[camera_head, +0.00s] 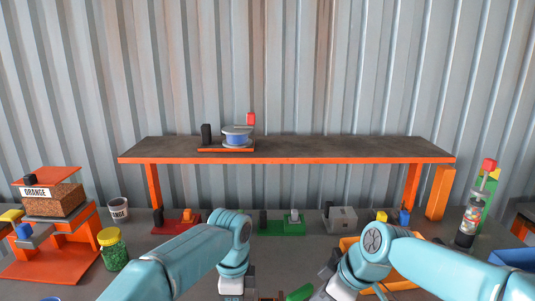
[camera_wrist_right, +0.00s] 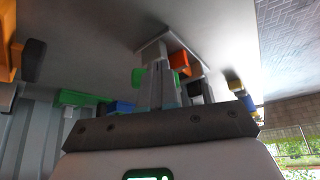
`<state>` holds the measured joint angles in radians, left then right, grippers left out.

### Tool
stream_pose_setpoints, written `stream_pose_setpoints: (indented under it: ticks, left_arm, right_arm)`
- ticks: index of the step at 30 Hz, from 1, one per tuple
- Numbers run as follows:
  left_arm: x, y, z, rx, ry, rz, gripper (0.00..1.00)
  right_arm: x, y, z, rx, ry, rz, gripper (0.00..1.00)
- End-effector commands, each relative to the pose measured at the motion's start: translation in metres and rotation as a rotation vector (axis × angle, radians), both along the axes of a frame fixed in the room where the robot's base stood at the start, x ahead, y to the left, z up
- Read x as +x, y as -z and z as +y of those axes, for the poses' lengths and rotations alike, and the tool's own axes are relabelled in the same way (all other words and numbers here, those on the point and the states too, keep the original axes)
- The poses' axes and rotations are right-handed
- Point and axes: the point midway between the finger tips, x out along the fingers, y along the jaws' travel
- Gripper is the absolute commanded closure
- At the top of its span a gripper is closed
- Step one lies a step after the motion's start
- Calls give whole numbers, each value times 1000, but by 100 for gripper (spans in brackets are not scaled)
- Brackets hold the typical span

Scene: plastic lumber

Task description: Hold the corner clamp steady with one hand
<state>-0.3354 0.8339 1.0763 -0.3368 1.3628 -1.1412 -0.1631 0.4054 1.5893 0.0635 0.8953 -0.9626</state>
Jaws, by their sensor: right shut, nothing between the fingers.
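My left gripper (camera_head: 236,288) points down at the bottom middle of the head view, its fingertips cut off by the lower edge. I cannot tell whether it is open or shut. My right gripper (camera_head: 328,284) is right of it, partly behind my right arm. In the right wrist view its fingers (camera_wrist_right: 160,85) are together, shut with nothing between them. A green piece (camera_head: 300,292) and a small reddish-brown piece (camera_head: 270,297) show between the grippers at the lower edge. I cannot tell whether either belongs to the corner clamp. An orange block (camera_wrist_right: 180,62) shows beyond the right fingers in the wrist view.
An orange-edged shelf (camera_head: 290,150) spans the back. An orange stand (camera_head: 55,258) and green jar (camera_head: 112,250) are left; a bottle (camera_head: 470,222) is right.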

Motion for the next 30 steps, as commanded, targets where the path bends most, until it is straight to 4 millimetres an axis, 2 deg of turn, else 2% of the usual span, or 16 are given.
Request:
stream_pose_setpoints:
  ticks: [30]
  left_arm:
    - [0,0,0,1,1,2,100]
  right_arm:
    - [24,0,-12,0,0,0,100]
